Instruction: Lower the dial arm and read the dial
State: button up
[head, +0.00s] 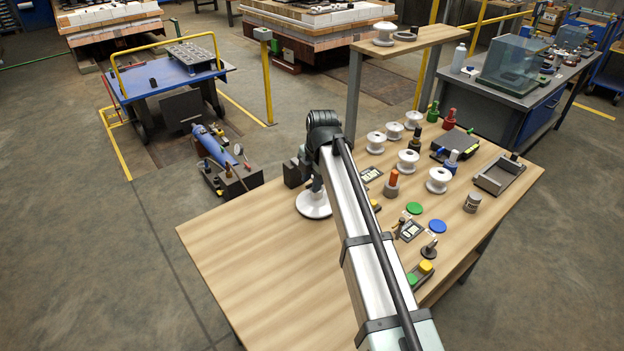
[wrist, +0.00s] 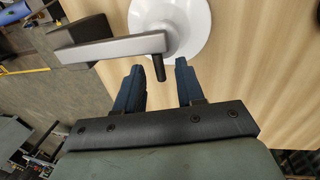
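The dial arm (wrist: 110,48) is a grey bar in the wrist view, with a thick block at its left end and a short black pin (wrist: 159,68) at its right end. It lies across a white round base (wrist: 195,22), whose rim (head: 313,208) also shows in the head view on the wooden table. My gripper (wrist: 158,71) is open, its two blue fingers pointing at the bar. The black pin appears in the gap between the fingertips, apart from both; its depth relative to them is unclear. My own arm hides most of the gripper in the head view. No dial face is readable.
White insulators (head: 408,160), coloured bottles (head: 392,183), discs (head: 437,226) and small devices crowd the right of the wooden table (head: 260,260). Its left front is bare. A raised shelf (head: 425,40) stands behind; a blue cart (head: 165,80) stands at the back left.

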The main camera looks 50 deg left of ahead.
grip_shut()
dwell(0.6)
